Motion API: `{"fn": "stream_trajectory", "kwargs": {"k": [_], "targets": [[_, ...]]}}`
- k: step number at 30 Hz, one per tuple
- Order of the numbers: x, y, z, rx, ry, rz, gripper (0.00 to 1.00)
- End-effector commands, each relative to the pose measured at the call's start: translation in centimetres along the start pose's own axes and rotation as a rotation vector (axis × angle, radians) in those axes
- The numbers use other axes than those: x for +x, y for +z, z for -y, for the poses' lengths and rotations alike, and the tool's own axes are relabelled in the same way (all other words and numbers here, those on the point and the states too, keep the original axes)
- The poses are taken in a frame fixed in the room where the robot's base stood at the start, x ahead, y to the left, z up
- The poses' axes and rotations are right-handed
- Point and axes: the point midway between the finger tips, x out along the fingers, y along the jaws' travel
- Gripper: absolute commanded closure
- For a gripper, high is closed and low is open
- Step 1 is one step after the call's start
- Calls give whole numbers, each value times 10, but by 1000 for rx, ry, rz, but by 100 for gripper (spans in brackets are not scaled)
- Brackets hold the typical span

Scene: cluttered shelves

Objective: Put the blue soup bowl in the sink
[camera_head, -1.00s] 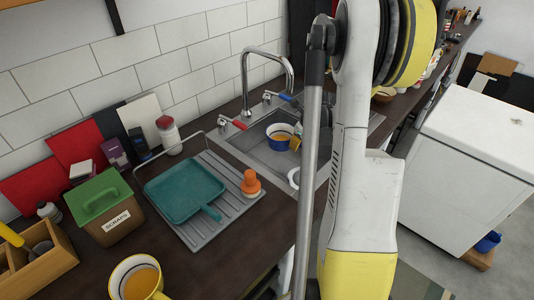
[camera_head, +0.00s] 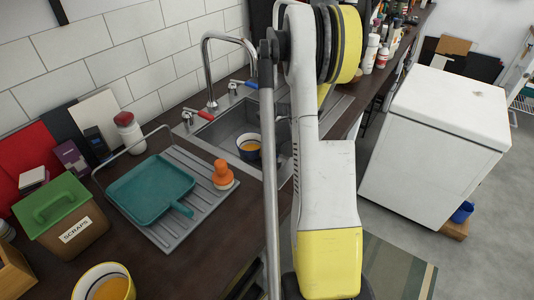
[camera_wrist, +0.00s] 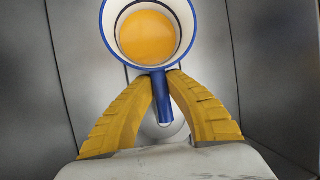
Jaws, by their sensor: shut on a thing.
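The blue soup bowl (camera_wrist: 146,37) has a blue rim, a white inside, orange contents and a blue handle. My gripper (camera_wrist: 163,78) has its yellow fingers shut on the handle in the wrist view. The bowl also shows in the head view (camera_head: 248,147), inside the outline of the grey metal sink (camera_head: 217,136), left of my arm. Grey sink walls surround it in the wrist view. I cannot tell whether it touches the sink floor. My arm hides the gripper in the head view. A pale round shape shows under the handle.
A curved tap (camera_head: 208,70) with red and blue handles stands behind the sink. A teal pan (camera_head: 150,188) and an orange-topped brush (camera_head: 222,175) lie on the drainer.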

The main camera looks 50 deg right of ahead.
Motion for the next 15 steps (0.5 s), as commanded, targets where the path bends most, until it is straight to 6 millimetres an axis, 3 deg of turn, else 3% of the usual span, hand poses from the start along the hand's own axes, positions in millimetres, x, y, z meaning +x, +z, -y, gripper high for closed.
{"fn": "stream_trajectory", "kwargs": {"k": [3, 4, 5, 6, 15], "targets": [[0, 0, 0, 0, 0, 1, 100], [0, 0, 0, 0, 0, 0, 78], [0, 0, 0, 0, 0, 0, 69], [0, 0, 0, 0, 0, 0, 66], [-2, 0, 0, 0, 0, 0, 66]]}}
